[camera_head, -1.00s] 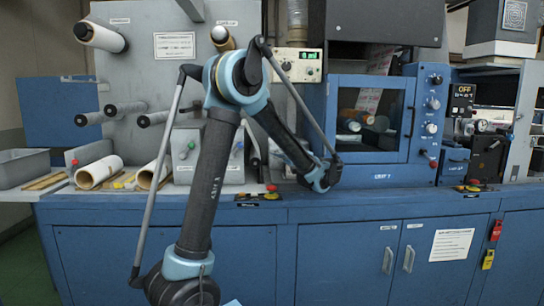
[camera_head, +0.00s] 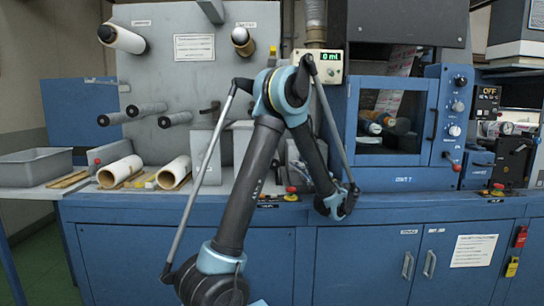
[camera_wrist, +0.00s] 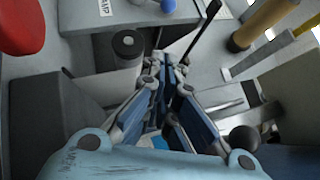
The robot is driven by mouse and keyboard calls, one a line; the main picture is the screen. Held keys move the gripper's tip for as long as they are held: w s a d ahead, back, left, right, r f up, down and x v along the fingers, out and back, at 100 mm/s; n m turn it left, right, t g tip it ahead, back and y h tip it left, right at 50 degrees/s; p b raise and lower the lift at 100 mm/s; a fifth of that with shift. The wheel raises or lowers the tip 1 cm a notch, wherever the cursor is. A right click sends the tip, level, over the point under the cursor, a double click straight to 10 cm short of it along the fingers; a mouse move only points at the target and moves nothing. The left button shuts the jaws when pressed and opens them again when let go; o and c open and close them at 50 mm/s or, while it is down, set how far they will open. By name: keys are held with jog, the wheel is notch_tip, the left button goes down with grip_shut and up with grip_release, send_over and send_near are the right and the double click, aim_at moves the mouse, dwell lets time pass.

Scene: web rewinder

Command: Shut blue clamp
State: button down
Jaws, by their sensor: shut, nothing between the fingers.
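In the wrist view my gripper (camera_wrist: 172,62) is shut and empty, its fingers pointing away over a grey machine surface. A rounded blue part (camera_wrist: 166,5), perhaps the blue clamp, is cut off at the top edge. Near it is a white label (camera_wrist: 106,10), partly out of view, with letters that seem to end in "AMP". The fingertips are apart from the blue part in the picture. In the head view my arm reaches to the machine front; the fingers are not clearly seen, and I cannot make out the clamp there.
A dark roller (camera_wrist: 127,45) and a thin black lever (camera_wrist: 203,32) stand close to the fingers. A red part (camera_wrist: 22,25) is at upper left and a brown tube (camera_wrist: 262,22) at upper right. Cardboard rolls (camera_head: 120,171) and a grey tray (camera_head: 36,165) lie left on the bench.

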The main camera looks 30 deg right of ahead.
jog(key=x, duration=1)
jog(key=shift+s, duration=0.1)
jog(key=shift+w+a+r, duration=0.25)
jog(key=shift+a, duration=0.25)
jog(key=shift+w+a+r, duration=0.2)
jog(key=shift+w+a, duration=0.05)
jog(key=shift+a, duration=0.25)
jog(key=shift+w+a+r, duration=0.35)
jog(key=shift+a, duration=0.35)
jog(key=shift+r, duration=0.15)
